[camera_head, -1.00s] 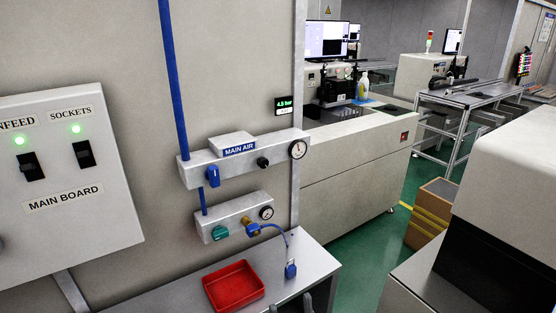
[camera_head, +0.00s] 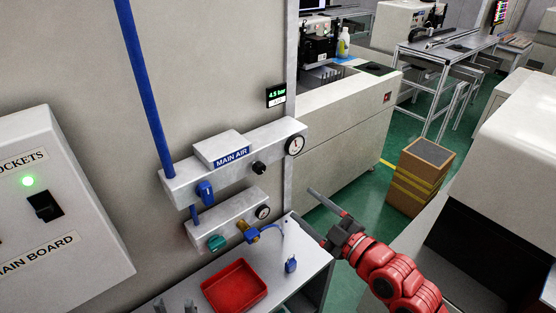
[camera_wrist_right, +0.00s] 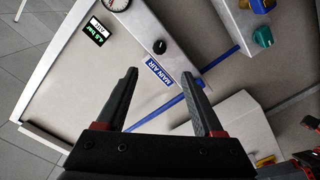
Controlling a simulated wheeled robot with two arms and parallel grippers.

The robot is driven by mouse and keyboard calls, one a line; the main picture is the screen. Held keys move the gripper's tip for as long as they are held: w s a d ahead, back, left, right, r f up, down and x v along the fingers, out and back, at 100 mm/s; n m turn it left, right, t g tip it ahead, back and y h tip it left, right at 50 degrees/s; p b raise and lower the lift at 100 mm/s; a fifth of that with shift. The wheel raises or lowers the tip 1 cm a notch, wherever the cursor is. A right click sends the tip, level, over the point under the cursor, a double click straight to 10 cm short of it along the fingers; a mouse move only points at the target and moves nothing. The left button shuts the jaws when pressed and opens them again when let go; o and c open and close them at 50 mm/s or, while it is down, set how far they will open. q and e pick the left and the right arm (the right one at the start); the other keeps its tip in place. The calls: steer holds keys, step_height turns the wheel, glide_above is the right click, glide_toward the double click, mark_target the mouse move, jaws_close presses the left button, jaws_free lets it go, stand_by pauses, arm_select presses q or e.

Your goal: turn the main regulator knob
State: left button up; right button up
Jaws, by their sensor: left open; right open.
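The main regulator knob (camera_head: 259,168) is a small black knob on the MAIN AIR unit (camera_head: 284,132), left of its round gauge (camera_head: 295,145). In the right wrist view the black knob (camera_wrist_right: 159,47) shows just beyond the fingertips. My right gripper (camera_head: 321,216) is open and empty, to the right of and below the knob in the head view, apart from it; it also shows in the right wrist view (camera_wrist_right: 159,76). Of my left gripper (camera_head: 174,304), only tips show at the bottom edge; it is open.
A lower unit carries a teal knob (camera_head: 216,243) and a brass fitting. A display (camera_head: 276,95) reads 4.5 bar. A red tray (camera_head: 234,287) lies on the bench (camera_head: 310,261) below.

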steer(key=b, duration=0.8)
glide_toward(262, 170)
steer(key=w, duration=0.1)
steer(key=x, duration=0.8)
steer(key=shift+a, duration=0.3)
steer(key=shift+w+a, duration=0.3)
steer(key=shift+w, duration=0.05)
steer(key=shift+f, duration=0.1)
jaws_close()
